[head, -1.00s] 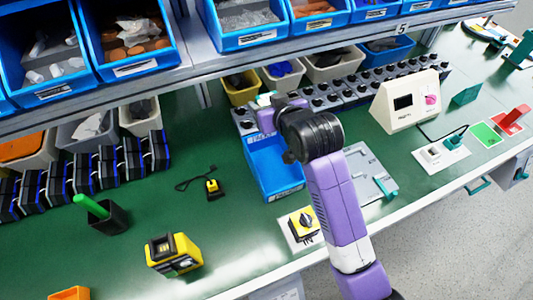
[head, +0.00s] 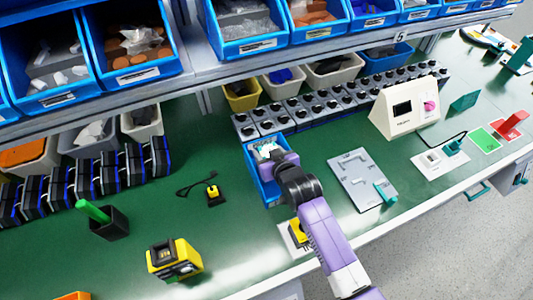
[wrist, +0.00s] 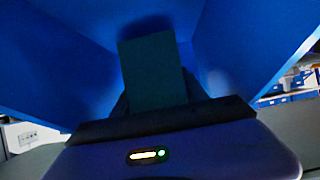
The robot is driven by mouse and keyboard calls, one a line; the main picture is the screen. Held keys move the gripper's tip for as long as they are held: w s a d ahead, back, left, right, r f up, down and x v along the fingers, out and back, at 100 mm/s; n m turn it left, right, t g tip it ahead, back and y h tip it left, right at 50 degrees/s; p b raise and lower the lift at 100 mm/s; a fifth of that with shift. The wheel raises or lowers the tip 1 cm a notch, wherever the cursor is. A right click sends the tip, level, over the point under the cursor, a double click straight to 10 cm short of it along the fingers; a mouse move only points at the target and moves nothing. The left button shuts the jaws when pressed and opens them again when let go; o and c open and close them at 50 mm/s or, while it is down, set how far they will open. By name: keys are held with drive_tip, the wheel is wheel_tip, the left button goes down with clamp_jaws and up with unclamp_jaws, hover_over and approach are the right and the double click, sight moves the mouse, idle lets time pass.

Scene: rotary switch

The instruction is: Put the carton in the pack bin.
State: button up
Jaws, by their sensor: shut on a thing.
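My gripper (wrist: 155,105) is shut on the carton (wrist: 153,65), which shows as a dark, flat-faced block in the wrist view. Blue bin walls (wrist: 240,45) rise around it there, so it points down into the bin. In the head view the blue bin (head: 255,178) stands on the green bench, with my gripper (head: 266,152) at its opening. My wrist and arm cover its right side. I cannot tell whether the carton touches the bin floor.
A yellow-and-black rotary switch (head: 297,234) sits close in front of the bin, partly behind my arm. A row of black-knobbed units (head: 320,100) runs behind. A grey plate (head: 362,180) lies to the right.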

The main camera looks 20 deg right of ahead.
drive_tip(key=shift+f, duration=0.75)
drive_tip(key=shift+f, duration=0.2)
drive_tip(key=o, duration=1.4)
drive_tip(key=shift+o, duration=0.2)
drive_tip(key=shift+s+r, duration=0.2)
drive_tip(key=shift+r, duration=0.15)
drive_tip(key=p+v, duration=0.6)
drive_tip(key=v, duration=0.4)
drive_tip(key=shift+s+p, duration=0.15)
drive_tip(key=shift+p, duration=0.25)
drive_tip(key=shift+s+r, duration=0.3)
drive_tip(key=shift+s, duration=0.3)
